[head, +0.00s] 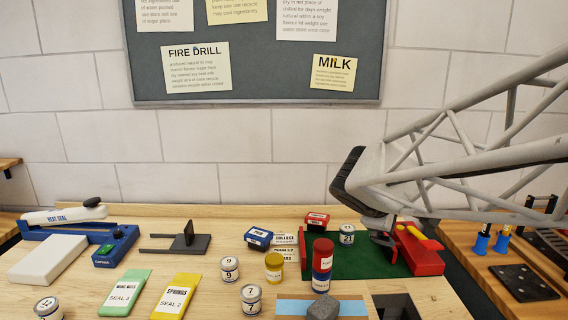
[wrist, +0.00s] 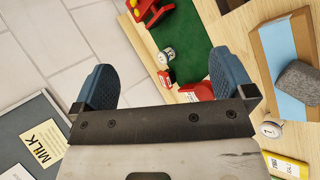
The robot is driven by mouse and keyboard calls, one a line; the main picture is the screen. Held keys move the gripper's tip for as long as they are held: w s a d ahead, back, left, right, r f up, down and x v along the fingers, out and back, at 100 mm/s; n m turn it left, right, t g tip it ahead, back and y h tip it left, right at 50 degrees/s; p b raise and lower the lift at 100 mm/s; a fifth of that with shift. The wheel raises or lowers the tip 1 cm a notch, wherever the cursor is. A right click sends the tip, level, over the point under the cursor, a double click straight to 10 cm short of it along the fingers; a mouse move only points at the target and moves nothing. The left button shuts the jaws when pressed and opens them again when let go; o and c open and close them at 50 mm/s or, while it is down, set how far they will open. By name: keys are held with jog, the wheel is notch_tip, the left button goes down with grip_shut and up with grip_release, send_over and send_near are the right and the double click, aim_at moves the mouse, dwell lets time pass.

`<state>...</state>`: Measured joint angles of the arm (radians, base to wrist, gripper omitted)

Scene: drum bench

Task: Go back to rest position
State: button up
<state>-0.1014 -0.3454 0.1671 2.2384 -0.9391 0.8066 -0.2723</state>
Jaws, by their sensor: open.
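My gripper (wrist: 163,72) is open in the wrist view, with its two blue fingers wide apart and nothing between them. In the head view my arm reaches in from the right, and its dark end hangs over the right part of the bench (head: 150,225). Below it is a green tray (head: 350,262) with a numbered tin (head: 346,235) and a red block (head: 418,256). The gripper's exact height over these cannot be told.
Red and blue drums (head: 322,265) stand upright by the tray's left side. A grey block (head: 322,309) lies on a blue strip at the front. Yellow (head: 176,296) and green pads, tins and a heat sealer (head: 62,216) occupy the left. A notice board (head: 260,85) hangs behind.

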jog(key=s+a+r+m+y, duration=0.15)
jog(key=s+m, duration=0.25)
jog(key=s, duration=0.4)
jog(key=s+a+m+y, duration=0.2)
jog(key=s+m+y, duration=0.1)
jog(key=s, duration=0.5)
jog(key=s+a+r+m+y, duration=0.15)
jog(key=s+m, duration=0.25)
jog(key=s, duration=0.5)
notch_tip(320, 180, down, 10)
jog(key=w+g, duration=0.1)
jog(key=g, duration=0.2)
jog(key=shift+w+d+y, duration=0.2)
jog(key=shift+w+y, duration=0.1)
jog(key=shift+w, duration=0.05)
